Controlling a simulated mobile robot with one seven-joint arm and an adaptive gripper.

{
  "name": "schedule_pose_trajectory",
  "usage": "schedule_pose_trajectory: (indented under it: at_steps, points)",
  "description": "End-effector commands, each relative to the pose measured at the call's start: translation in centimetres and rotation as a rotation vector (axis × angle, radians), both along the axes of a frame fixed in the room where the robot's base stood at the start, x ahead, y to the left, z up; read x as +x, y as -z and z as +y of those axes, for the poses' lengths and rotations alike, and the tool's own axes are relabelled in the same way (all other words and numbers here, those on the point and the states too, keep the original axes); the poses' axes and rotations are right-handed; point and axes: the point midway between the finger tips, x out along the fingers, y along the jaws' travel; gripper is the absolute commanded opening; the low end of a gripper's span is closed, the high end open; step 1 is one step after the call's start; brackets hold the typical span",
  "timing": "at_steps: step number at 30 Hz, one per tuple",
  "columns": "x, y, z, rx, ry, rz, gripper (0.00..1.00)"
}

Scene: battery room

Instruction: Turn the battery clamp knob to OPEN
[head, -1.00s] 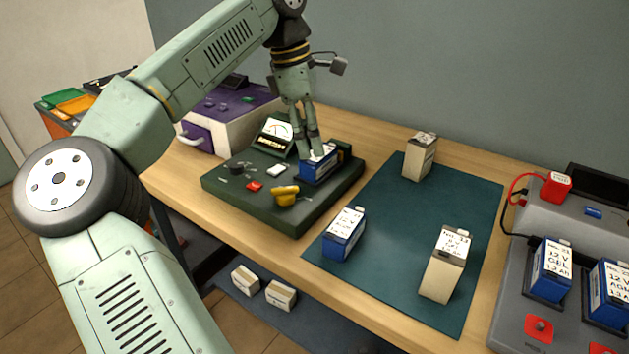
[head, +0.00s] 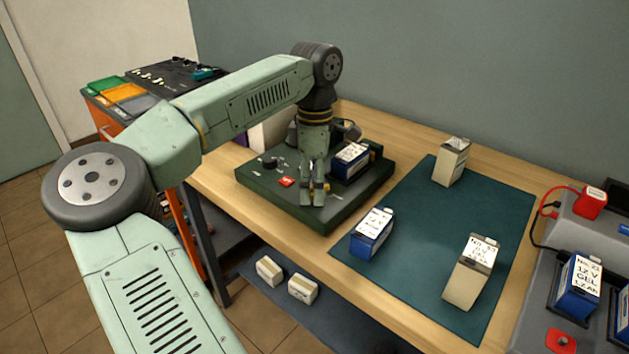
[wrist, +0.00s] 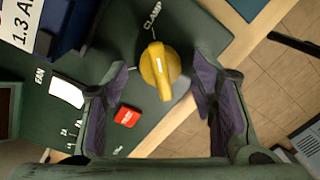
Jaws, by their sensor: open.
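The yellow clamp knob (wrist: 160,68) sits on the dark green tester (head: 258,186), beside the printed word CLAMP, in the wrist view. Its narrow handle with a white mark points down in that view, away from the word. My gripper (head: 313,196) is open and points down over the tester, hiding the knob in the head view. In the wrist view its two fingers (wrist: 160,95) stand on either side of the knob, with gaps; I cannot tell their height above it. A blue battery (head: 351,160) sits in the tester's bay.
A red button (wrist: 127,116) and a white switch (wrist: 66,91) are close to the knob. A blue battery (head: 371,233) and two cream batteries (head: 452,162) (head: 473,272) stand on the teal mat (head: 422,250). A grey charger (head: 590,235) is at right.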

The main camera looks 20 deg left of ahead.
Motion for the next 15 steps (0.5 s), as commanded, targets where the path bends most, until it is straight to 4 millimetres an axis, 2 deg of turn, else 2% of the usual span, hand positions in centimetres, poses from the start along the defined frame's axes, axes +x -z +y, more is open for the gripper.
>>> schedule_pose_trajectory:
  at_steps: [8,15]
  points:
    - [-0.02,0.19,-0.02,-0.001,0.0,0.0,0.52]
    - [-0.01,0.17,-0.02,-0.001,0.0,0.0,0.37]
